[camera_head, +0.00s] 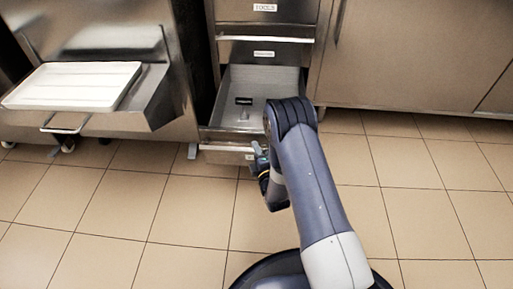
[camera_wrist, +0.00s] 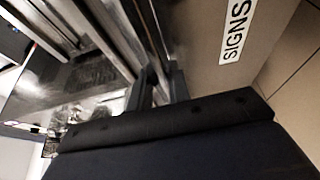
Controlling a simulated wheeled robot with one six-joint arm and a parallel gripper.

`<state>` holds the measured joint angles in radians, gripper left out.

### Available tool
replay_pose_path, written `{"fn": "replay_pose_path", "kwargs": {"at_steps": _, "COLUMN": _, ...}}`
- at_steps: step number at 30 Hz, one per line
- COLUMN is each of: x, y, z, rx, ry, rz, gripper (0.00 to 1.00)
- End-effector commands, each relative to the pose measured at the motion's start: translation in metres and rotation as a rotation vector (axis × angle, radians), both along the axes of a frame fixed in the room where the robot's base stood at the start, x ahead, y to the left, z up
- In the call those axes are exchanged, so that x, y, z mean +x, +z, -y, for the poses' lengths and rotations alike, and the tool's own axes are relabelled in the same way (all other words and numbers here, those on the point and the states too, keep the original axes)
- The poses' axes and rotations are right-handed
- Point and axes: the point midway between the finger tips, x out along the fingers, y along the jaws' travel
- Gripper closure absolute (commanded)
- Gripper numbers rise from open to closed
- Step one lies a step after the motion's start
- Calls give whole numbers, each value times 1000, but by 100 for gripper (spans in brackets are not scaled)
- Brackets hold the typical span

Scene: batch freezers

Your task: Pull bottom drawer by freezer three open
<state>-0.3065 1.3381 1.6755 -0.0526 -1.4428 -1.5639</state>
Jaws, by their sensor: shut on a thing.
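The bottom drawer (camera_head: 222,151) stands pulled out of the steel cabinet in the head view, with its inside showing from above. My gripper (camera_head: 257,152) is at the drawer's front edge, right of its middle, and is shut on the drawer's handle. My forearm covers the drawer's right side. In the wrist view my gripper's dark fingers (camera_wrist: 157,92) close on a metal bar or edge, which I take as the handle. The handle itself is mostly hidden. A "SIGNS" label (camera_wrist: 236,30) shows on the panel to the right.
A small dark item (camera_head: 243,101) and a pale one lie inside the drawer. Closed drawers, one labelled "TOOLS" (camera_head: 265,7), are above. A freezer with a white tray (camera_head: 75,86) stands at the left. The tiled floor (camera_head: 110,215) in front is clear.

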Motion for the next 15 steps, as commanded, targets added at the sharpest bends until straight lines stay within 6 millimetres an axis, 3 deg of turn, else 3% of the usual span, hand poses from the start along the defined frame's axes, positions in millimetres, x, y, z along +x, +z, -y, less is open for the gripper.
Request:
{"fn": "replay_pose_path", "kwargs": {"at_steps": 14, "x": -3, "y": -1, "z": 0, "rx": -1, "ry": -1, "rz": -2, "gripper": 100}}
{"fn": "replay_pose_path", "kwargs": {"at_steps": 15, "x": -3, "y": -1, "z": 0, "rx": -1, "ry": -1, "rz": -2, "gripper": 80}}
